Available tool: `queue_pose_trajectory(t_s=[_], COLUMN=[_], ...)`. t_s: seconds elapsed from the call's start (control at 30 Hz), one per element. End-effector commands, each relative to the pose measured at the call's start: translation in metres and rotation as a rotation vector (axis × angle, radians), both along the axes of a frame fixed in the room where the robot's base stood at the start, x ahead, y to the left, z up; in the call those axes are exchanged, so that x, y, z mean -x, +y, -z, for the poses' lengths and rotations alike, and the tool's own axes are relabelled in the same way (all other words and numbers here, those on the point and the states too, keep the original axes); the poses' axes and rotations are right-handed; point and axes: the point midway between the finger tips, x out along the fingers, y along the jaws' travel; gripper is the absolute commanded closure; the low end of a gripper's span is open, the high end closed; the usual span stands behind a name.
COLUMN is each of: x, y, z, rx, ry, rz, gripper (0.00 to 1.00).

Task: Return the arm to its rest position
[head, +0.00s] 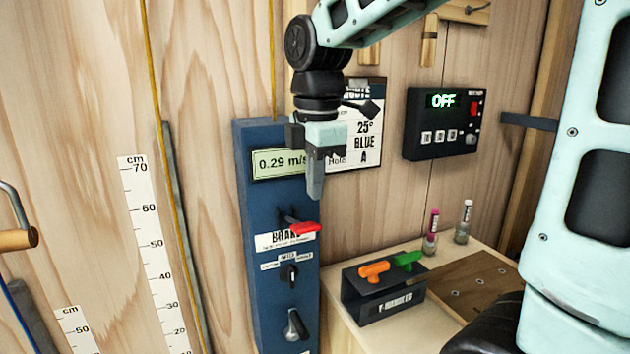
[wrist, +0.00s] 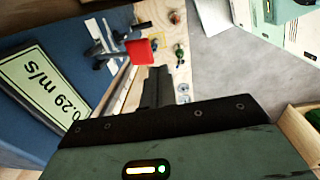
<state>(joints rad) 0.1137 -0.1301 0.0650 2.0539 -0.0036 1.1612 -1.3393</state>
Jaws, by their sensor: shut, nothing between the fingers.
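My gripper (head: 315,192) is shut and empty, pointing down in front of the blue panel in the head view. Its closed fingers also show in the wrist view (wrist: 155,88). The blue panel (head: 258,215) carries a display (head: 278,164) that reads 0.29 m/s, partly covered by my gripper. Below the fingertips, a red brake lever (head: 304,228) sticks out to the right; in the wrist view its red end (wrist: 140,51) is just beyond the fingers, and I cannot tell whether they touch. Two dark knobs are lower on the panel.
A control box (head: 444,124) showing OFF is on the wall at right. A dark block (head: 383,292) with orange and green handles stands on the bench (head: 345,318), near two small vials. A yellow rope and centimetre scales (head: 153,240) run up the wall at left.

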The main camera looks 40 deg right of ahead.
Motion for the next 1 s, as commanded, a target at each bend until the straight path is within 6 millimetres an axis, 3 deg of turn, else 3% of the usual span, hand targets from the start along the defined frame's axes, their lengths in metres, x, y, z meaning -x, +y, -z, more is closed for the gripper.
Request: queue_pose_trajectory(t_s=[0.37,0.47,0.57,0.7,0.8,1.0], x=[0.0,0.004,0.015,0.053,0.089,0.145], y=[0.0,0.023,0.064,0.13,0.164,0.194], z=[0.0,0.014,0.041,0.087,0.117,0.154], rx=[0.0,-0.011,-0.031,-0.06,-0.073,-0.079], ry=[0.0,0.004,0.012,0.03,0.045,0.064], rz=[0.0,0.029,0.103,0.255,0.371,0.547], gripper=[1.0,1.0,1.0,1.0,1.0,1.0])
